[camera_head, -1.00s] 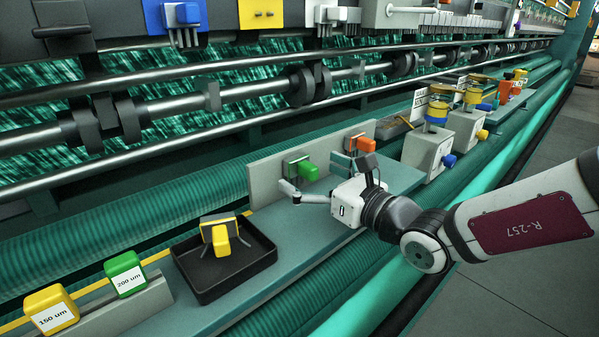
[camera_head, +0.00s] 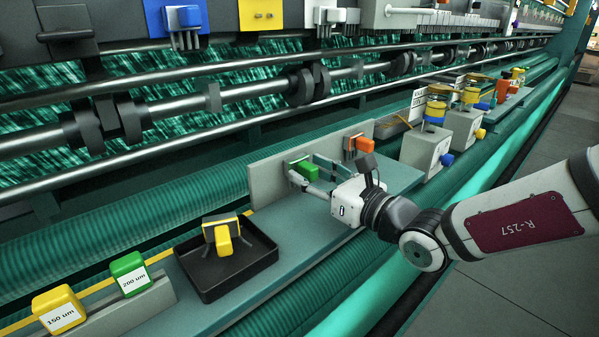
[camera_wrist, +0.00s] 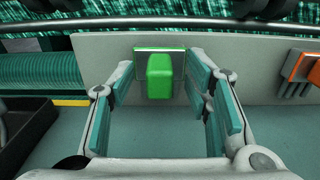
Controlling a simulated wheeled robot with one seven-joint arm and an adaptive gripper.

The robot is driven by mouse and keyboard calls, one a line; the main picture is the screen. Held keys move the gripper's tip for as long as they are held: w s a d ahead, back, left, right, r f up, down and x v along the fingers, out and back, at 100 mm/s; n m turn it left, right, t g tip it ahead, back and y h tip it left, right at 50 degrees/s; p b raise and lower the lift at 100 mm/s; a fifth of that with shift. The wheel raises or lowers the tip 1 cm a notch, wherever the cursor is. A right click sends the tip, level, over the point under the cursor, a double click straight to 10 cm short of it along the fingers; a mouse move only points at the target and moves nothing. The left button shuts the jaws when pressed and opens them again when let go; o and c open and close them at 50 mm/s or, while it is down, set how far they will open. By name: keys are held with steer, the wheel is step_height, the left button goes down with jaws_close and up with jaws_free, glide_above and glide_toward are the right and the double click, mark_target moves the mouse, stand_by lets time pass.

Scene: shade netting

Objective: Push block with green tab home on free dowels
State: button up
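The block with the green tab (camera_head: 308,171) is against the upright pale board (camera_head: 268,181). In the wrist view its green tab (camera_wrist: 159,76) points toward me, with a grey plate (camera_wrist: 143,67) behind it. Dowels are hidden behind the block, and I cannot tell whether a gap remains there. My gripper (camera_head: 314,176) is open at the board, with one finger on each side of the tab. In the wrist view, clear space shows between my gripper's (camera_wrist: 160,88) finger pads and the tab.
A block with an orange tab (camera_head: 364,144) sits on the same board to the right. A black tray (camera_head: 262,258) holding a yellow-tabbed block (camera_head: 222,239) is left. Green (camera_head: 130,274) and yellow (camera_head: 60,309) labelled blocks stand further left. White boxes with knobs (camera_head: 425,150) stand right.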

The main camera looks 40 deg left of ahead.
mark_target(316, 176)
jaws_close()
steer(key=shift+d+p, duration=0.8)
steer(key=shift+s+d+p, duration=0.15)
steer(key=shift+d+p, duration=0.45)
steer(key=shift+d, duration=0.2)
steer(key=shift+s+d+p, duration=0.1)
steer(key=shift+d+p, duration=0.45)
steer(key=shift+d, duration=0.2)
steer(key=shift+d+p, duration=0.6)
steer(key=shift+d, duration=0.25)
steer(key=shift+s+d+p, duration=0.15)
steer(key=shift+d+p, duration=0.45)
steer(key=shift+d, duration=0.55)
